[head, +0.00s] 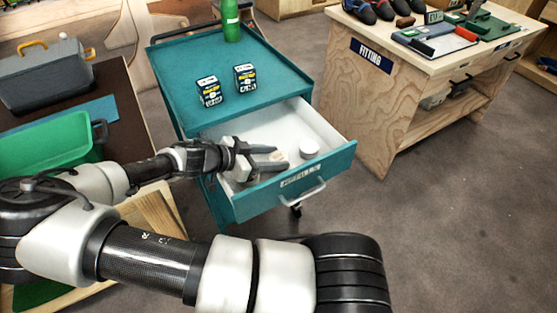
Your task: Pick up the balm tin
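A small round white tin (309,146), which looks like the balm tin, sits in the open teal drawer (296,184) near its right side. My gripper (281,157) reaches into the drawer from the left, with its fingers apart and pointing right toward the tin. The fingertips are a short way left of the tin and do not appear to touch it. A small pale beige item (277,155) shows between or just beyond the fingers; I cannot tell what it is. My gripper and wrist hide part of the drawer's left side.
The teal cart top (185,62) carries two dark boxes (209,91) (245,78) and a green bottle (230,20). A wooden workbench (370,105) with shoes and tools stands at right. A green bin (45,140) and grey case (52,75) stand at left. Open floor lies at lower right.

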